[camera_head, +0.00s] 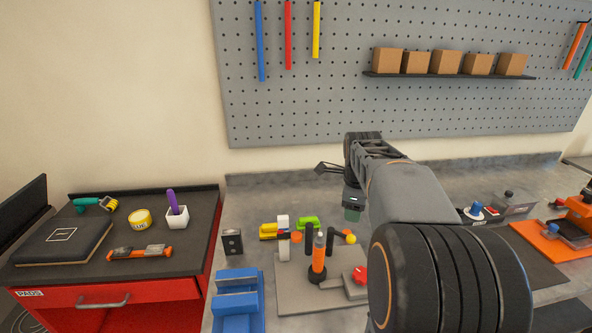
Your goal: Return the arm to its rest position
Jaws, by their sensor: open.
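My arm rises from the lower right and reaches over the grey workbench (440,184) toward the pegboard. My gripper (322,168) is at the arm's far end, pointing left, in the air above the back of the bench. Its dark fingers are small in this view; they look open, with nothing between them. My arm hides part of the bench behind and below it.
A grey plate (290,292) with an orange-and-black upright tool (318,258) lies below the gripper. A blue holder (238,300) stands in front left. A red cabinet (120,308) is left. An orange tray (545,240) is right. A shelf (450,75) holds several boxes.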

